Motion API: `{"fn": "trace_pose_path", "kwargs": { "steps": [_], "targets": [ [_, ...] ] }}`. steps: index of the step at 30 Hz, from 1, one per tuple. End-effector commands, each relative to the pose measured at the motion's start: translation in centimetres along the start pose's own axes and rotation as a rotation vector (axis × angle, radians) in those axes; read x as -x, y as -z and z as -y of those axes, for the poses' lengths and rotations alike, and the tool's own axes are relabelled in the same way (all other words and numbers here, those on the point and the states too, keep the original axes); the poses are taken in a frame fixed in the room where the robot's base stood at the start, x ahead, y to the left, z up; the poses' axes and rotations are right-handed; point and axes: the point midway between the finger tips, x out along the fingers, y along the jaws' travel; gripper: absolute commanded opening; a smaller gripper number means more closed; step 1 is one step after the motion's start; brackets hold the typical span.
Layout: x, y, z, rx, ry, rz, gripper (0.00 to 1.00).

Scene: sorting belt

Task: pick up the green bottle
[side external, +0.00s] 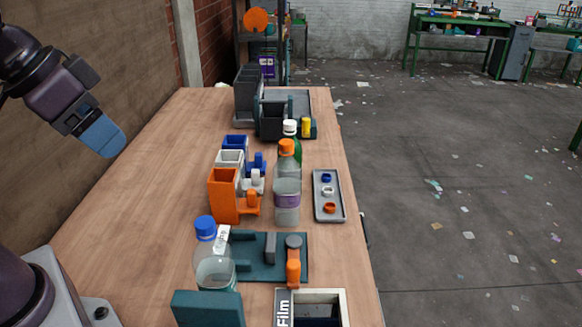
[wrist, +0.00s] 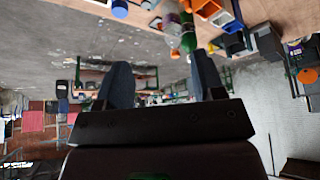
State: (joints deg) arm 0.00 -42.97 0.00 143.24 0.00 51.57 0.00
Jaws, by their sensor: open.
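The green bottle (side external: 297,144) has a white cap and stands upright on the wooden table. In the side view it is mostly hidden behind a clear bottle (side external: 287,200) with an orange cap and a purple band. In the wrist view, which is upside down, the green bottle (wrist: 188,38) shows near the top, a little right of centre and beyond my fingertips. My gripper (side external: 108,142) is raised over the left side of the table, well apart from the bottle. Its two fingers in the wrist view (wrist: 160,70) are spread with nothing between them.
A blue-capped clear bottle (side external: 215,272) stands nearer the camera. An orange bin (side external: 224,196) and a grey tray (side external: 328,212) with coloured rings flank the clear bottle. Dark bins (side external: 247,95) stand farther back. The table's left side is free.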

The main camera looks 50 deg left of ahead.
Motion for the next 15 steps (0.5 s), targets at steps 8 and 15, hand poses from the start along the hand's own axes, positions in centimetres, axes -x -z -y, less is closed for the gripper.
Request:
{"fn": "trace_pose_path", "kwargs": {
  "steps": [8,15],
  "targets": [
    [-0.1,0.0,0.1,0.004,0.002,0.004,0.63],
    [-3.0,1.5,0.9,0.036,0.02,0.149,0.63]
  ]
}}
